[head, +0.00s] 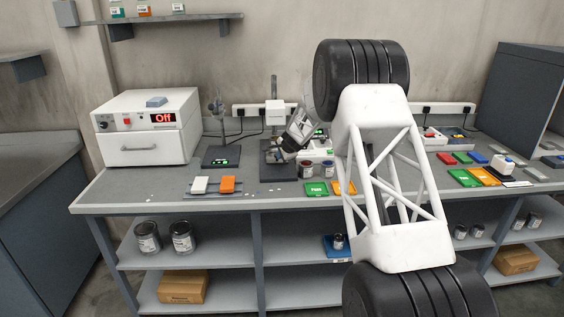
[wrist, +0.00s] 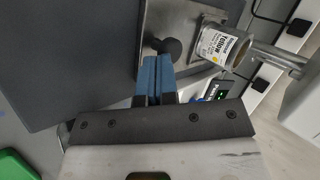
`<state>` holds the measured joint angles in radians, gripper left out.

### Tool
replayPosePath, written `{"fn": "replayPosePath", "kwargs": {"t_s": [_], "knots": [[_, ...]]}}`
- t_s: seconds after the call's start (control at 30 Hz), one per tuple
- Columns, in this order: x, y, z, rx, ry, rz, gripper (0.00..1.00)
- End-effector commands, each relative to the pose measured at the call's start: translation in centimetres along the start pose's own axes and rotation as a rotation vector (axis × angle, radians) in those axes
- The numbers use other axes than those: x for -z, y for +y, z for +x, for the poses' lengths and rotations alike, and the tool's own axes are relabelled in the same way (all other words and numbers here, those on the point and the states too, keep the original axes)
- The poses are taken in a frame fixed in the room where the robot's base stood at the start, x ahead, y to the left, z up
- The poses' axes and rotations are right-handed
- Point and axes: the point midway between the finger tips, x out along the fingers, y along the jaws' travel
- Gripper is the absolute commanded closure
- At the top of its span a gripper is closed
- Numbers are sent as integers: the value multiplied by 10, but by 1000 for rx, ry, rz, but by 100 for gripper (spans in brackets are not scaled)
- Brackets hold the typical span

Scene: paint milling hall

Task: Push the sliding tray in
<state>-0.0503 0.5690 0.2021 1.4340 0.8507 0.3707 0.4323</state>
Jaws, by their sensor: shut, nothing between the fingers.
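In the wrist view, a grey metal tray (wrist: 185,18) lies over a dark base plate (wrist: 65,60). A small tin labelled Yellow (wrist: 218,47) stands on the tray's right side in the picture. A dark round knob (wrist: 167,48) shows at the near part of the tray. My gripper (wrist: 157,62) is shut and empty. Its blue fingertips are right beside the knob; I cannot tell whether they touch it. In the head view, my gripper (head: 281,152) is low at the stand (head: 275,112) with a dark base (head: 278,175), and it partly hides the tray there.
A white oven (head: 147,130) reading Off stands at the bench's left. White and orange blocks (head: 228,184) lie near the front edge. My arm hides the middle of the bench.

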Motion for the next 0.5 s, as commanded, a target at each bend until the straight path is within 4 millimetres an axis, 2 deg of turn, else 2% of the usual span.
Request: {"fn": "replayPosePath", "kwargs": {"t_s": [0.2,0.5], "knots": [[9,-12,12,-1,-1,0,100],[11,-15,15,0,1,1,100]]}}
